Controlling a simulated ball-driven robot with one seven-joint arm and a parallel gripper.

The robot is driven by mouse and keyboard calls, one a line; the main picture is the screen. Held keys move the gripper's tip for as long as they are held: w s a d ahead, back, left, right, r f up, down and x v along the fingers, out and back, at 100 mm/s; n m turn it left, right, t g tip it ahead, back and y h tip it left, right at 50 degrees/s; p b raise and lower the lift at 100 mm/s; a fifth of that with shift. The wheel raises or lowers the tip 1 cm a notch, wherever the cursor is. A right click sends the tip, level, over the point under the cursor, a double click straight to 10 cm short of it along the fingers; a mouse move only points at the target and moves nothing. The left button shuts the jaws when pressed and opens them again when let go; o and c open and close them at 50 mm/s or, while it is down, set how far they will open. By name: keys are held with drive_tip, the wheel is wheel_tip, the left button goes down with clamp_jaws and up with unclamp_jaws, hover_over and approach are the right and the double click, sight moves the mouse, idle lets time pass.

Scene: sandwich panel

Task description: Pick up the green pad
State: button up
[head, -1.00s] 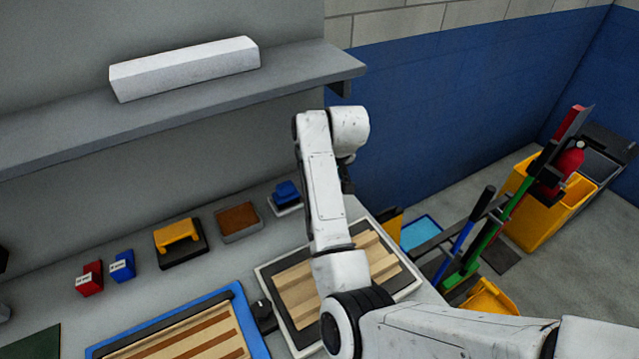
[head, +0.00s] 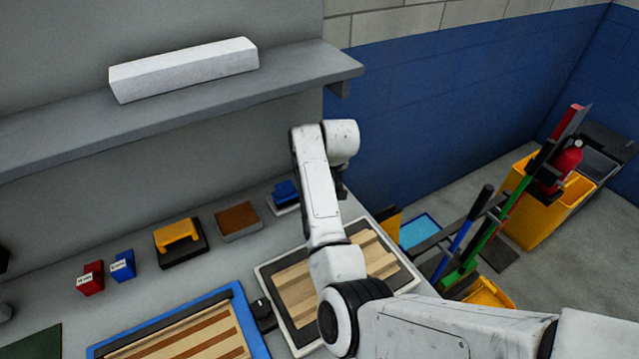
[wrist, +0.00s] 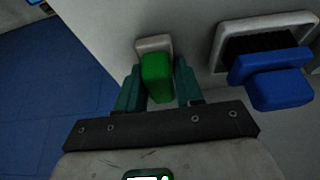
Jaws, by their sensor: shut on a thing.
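The green pad (wrist: 157,80) is a small block in the wrist view, between the two teal fingers of my gripper (wrist: 158,72). The gripper is shut on it. A small pale grey piece (wrist: 153,43) shows just beyond the pad; I cannot tell whether the pad touches it. In the head view my arm hides the pad and most of the gripper.
A blue block (wrist: 270,75) in a white-rimmed tray stands to the right in the wrist view. In the head view a brown block (head: 238,218), a yellow-handled tool (head: 178,236) and framed panels (head: 262,276) lie on the counter. A shelf (head: 300,72) hangs above.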

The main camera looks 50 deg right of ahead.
clamp_jaws()
drive_tip(key=shift+r, duration=0.1)
drive_tip(key=shift+r, duration=0.2)
drive_tip(key=r, duration=0.3)
drive_tip(key=shift+s+b, duration=0.2)
drive_tip(key=shift+b, duration=0.2)
drive_tip(key=s+a+r+p, duration=0.2)
drive_tip(key=s+a+r, duration=0.2)
drive_tip(key=s+r, duration=0.5)
drive_tip(key=shift+s+r+p, duration=0.25)
drive_tip(key=shift+s+p, duration=0.05)
drive_tip(key=shift+s, duration=1.7)
